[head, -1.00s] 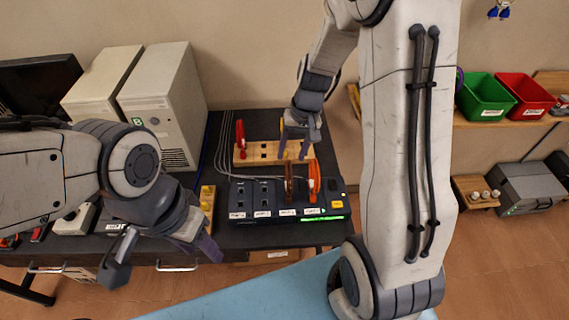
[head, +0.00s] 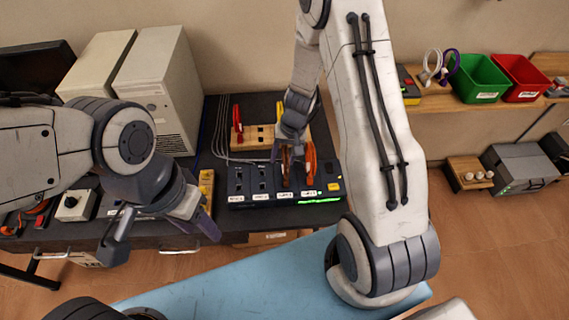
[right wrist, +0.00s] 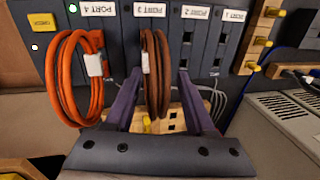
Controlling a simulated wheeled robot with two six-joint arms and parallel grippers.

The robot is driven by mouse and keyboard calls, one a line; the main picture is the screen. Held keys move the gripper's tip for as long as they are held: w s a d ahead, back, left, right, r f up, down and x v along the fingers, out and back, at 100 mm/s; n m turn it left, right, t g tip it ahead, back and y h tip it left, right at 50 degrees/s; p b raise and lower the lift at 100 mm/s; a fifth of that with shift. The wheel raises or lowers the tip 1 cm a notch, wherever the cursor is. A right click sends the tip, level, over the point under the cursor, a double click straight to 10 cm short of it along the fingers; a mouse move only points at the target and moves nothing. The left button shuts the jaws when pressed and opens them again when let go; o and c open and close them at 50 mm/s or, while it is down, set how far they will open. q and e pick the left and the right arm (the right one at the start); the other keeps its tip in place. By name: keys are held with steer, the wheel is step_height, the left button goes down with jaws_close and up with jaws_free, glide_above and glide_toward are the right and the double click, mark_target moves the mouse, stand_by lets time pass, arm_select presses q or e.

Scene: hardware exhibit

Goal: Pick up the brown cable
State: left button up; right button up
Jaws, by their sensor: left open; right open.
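The brown cable (right wrist: 156,72) is a coiled loop with a white tie, hanging at the port 3 slot of the dark port panel (right wrist: 189,38) in the right wrist view. In the head view the brown cable (head: 285,168) is partly hidden by my right gripper (head: 290,156). My right gripper (right wrist: 154,98) is open, with one purple finger on each side of the brown coil. I cannot tell whether either finger touches it. My left gripper (head: 165,240) is open and empty, left of the panel above the table's front edge.
An orange cable (right wrist: 75,78) hangs at port 4, close beside the brown one. A wooden board (head: 258,137) with a red connector (head: 237,118) stands behind the panel. Two pale computer towers (head: 160,85) stand at the left. Green (head: 485,78) and red bins (head: 522,77) sit on the right shelf.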

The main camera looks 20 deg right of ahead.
jaws_close()
steer(key=shift+r, duration=0.1)
